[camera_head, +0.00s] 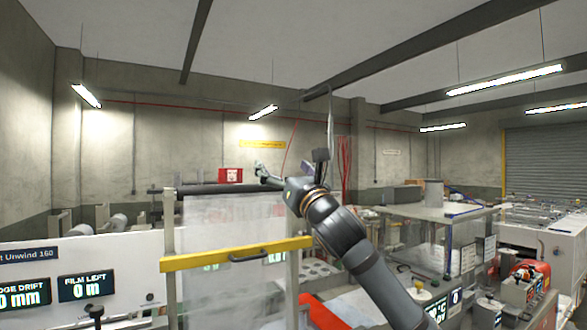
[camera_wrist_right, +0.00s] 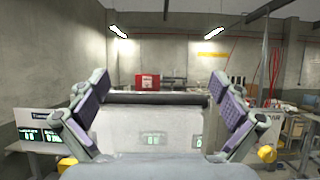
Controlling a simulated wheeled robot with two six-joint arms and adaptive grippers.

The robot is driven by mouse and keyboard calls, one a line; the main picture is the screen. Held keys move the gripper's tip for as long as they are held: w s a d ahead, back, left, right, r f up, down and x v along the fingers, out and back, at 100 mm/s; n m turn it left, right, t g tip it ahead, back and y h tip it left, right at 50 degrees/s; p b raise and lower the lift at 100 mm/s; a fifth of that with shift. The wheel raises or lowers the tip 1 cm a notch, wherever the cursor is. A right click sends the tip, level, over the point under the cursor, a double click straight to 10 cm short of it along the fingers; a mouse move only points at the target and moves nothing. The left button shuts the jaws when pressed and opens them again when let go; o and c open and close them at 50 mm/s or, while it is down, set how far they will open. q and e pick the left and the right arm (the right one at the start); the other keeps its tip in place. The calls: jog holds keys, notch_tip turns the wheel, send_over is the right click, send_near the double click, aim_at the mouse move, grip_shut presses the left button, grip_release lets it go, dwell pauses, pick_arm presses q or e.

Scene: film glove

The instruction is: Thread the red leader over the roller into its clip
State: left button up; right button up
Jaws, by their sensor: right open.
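The dark roller (camera_head: 215,189) lies across the top of a clear film frame in the head view. It also spans the space between my fingers in the wrist view (camera_wrist_right: 155,99). My right gripper (camera_head: 262,173) is just above the roller's right part in the head view. Its two purple-padded fingers stand wide apart and empty in the wrist view (camera_wrist_right: 162,84). I cannot make out the red leader or its clip with certainty. My left gripper is out of view.
A yellow bar (camera_head: 215,258) with a dark handle crosses the frame's front. A white panel with displays (camera_head: 50,270) stands at left. A red box (camera_head: 230,175) shows behind the roller. A red flat piece (camera_head: 322,313) lies low in the middle. Benches with equipment fill the right.

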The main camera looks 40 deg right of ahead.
jog(key=shift+w+f, duration=0.2)
jog(key=shift+w, duration=0.15)
jog(key=shift+s, duration=0.15)
